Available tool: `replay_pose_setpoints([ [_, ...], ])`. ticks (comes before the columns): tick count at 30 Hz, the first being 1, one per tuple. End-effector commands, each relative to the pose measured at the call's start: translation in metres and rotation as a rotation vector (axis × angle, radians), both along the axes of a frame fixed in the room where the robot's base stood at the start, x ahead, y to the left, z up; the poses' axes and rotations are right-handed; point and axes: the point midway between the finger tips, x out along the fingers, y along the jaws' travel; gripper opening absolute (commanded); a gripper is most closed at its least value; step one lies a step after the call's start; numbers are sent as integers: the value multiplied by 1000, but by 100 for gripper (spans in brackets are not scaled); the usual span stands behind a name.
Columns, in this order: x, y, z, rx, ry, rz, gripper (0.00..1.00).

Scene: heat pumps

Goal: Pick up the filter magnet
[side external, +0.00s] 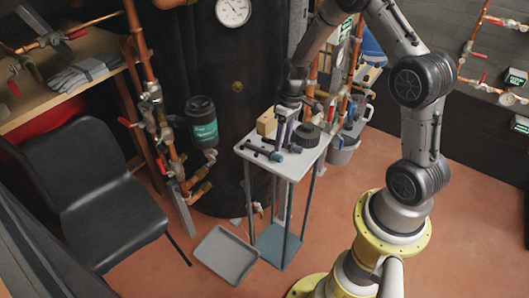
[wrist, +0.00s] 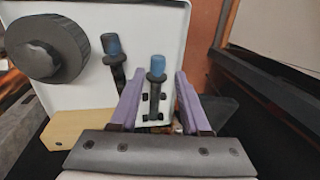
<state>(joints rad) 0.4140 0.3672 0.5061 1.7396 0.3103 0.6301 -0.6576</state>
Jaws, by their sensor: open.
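Two black rods with blue ends lie on a small white-topped stand (side external: 309,160); the filter magnet appears to be one of these, but I cannot tell which. In the wrist view one rod (wrist: 156,84) lies between my purple fingers, and the other rod (wrist: 115,58) lies to the left, outside them. My gripper (side external: 280,143) is pointed down over the stand top. The fingers (wrist: 156,82) are open, with a gap on each side of the nearer rod.
A black round cap with a knob (wrist: 45,50) and a wooden block (wrist: 78,130) share the stand top. A black tank (side external: 237,90) and copper pipes stand behind. A black chair (side external: 100,190) is at left, and a grey tray (side external: 226,255) lies on the floor.

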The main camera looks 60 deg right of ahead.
Motion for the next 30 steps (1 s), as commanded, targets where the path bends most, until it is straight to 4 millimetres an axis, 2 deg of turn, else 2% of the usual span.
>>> replay_pose_setpoints([
  [6,2,2,-14,0,0,1,47],
  [15,9,7,-53,0,1,2,47],
  [25,9,8,-59,-1,-2,1,47],
  [30,9,8,-59,-1,-1,1,16],
])
